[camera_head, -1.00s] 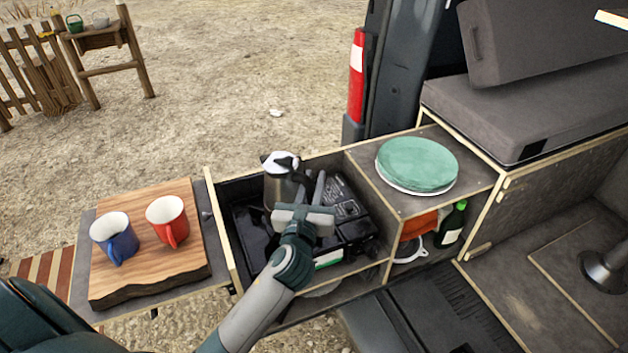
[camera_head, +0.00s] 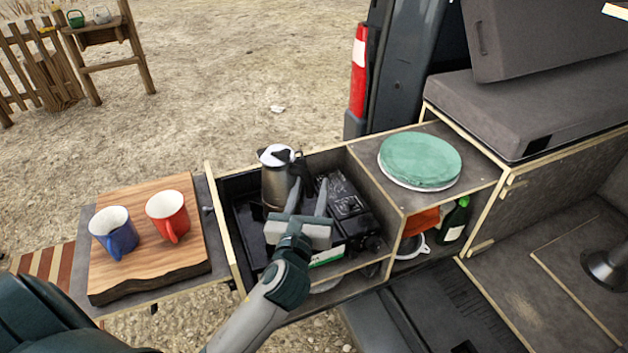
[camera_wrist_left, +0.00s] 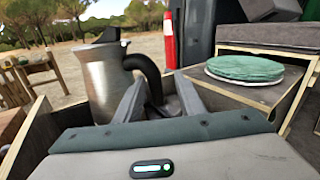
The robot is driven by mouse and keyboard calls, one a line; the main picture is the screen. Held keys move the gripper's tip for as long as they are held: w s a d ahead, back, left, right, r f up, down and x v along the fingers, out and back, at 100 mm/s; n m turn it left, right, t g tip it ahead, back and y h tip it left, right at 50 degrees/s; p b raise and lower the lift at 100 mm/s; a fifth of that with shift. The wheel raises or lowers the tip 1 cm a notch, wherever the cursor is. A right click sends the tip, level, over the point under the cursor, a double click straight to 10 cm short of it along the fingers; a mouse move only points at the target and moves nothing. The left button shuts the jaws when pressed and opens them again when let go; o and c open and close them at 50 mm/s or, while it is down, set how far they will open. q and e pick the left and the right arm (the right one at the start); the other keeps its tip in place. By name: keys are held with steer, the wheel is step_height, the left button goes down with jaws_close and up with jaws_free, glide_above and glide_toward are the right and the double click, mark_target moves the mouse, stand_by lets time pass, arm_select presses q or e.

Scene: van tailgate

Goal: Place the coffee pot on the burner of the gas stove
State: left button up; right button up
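The coffee pot (camera_head: 275,187) is a silver metal jug with a black handle and dark lid parts. It stands upright at the back left of the open drawer box, beside the black gas stove's control panel (camera_head: 349,203). Its base is partly hidden, so I cannot tell whether it rests on the burner. My left gripper (camera_head: 310,187) is open in front and right of the pot, its fingers apart. In the left wrist view, the pot (camera_wrist_left: 106,82) is left of centre, and its handle (camera_wrist_left: 150,72) shows between the open fingers (camera_wrist_left: 160,95). My right gripper is not in view.
A wooden board (camera_head: 145,268) left of the drawer carries a blue mug (camera_head: 118,240) and a red mug (camera_head: 165,216). Green plates (camera_head: 420,160) lie on the cabinet to the right. A green bottle (camera_head: 453,222) stands below. The drawer walls (camera_head: 228,235) surround the stove.

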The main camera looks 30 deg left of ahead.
arm_select(q)
steer(key=b+v, duration=0.1)
steer(key=v, duration=0.6)
stand_by(0.7)
